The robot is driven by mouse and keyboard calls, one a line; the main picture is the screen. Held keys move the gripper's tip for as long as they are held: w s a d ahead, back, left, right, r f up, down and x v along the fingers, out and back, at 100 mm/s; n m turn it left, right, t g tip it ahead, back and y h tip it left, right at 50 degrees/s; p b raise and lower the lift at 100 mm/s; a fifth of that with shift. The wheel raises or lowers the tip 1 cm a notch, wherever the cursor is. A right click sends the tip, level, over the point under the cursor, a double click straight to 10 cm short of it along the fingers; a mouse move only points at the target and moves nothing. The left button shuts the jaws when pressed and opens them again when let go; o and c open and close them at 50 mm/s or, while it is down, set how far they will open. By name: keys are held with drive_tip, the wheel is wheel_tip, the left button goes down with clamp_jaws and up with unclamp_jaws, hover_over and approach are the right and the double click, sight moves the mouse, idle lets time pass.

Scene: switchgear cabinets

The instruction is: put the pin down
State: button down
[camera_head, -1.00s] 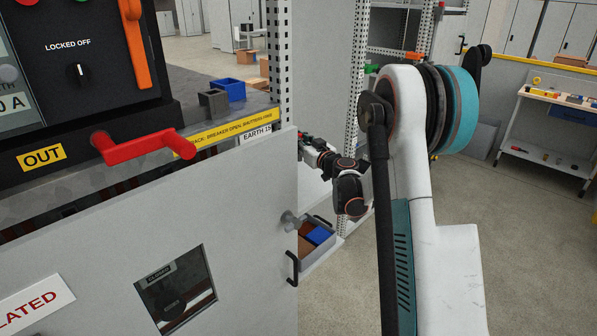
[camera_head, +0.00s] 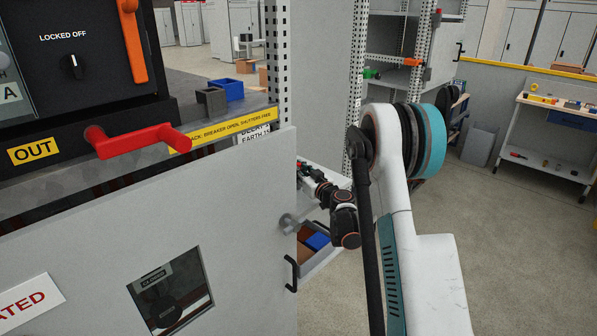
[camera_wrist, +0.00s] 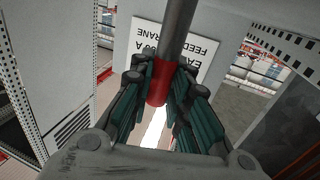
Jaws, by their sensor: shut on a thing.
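The pin (camera_wrist: 178,32) is a grey rod with a red section in the wrist view. My gripper (camera_wrist: 160,82) is shut on its red section, with the teal-padded fingers on both sides of it. The grey shaft runs up out of the top of the picture. In the head view my gripper (camera_head: 304,170) is small and partly hidden at the edge of the grey cabinet door (camera_head: 110,235). The pin cannot be made out clearly there.
A drawer with blue and brown bins (camera_head: 318,242) lies below my wrist. A red crank handle (camera_head: 135,140) sticks out above the door. A white sign (camera_wrist: 175,50) lies behind the pin in the wrist view. A workbench (camera_head: 545,130) stands far right, across open floor.

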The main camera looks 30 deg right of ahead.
drive_tip(key=shift+f, duration=0.1)
drive_tip(key=c, duration=1.5)
unclamp_jaws()
drive_tip(key=shift+r, duration=0.2)
drive_tip(key=s, duration=0.4)
drive_tip(key=s+p, duration=0.1)
drive_tip(key=s, duration=0.3)
drive_tip(key=s+d, duration=0.1)
drive_tip(key=s, duration=0.3)
drive_tip(key=shift+f+p, duration=0.1)
drive_tip(key=shift+p, duration=0.3)
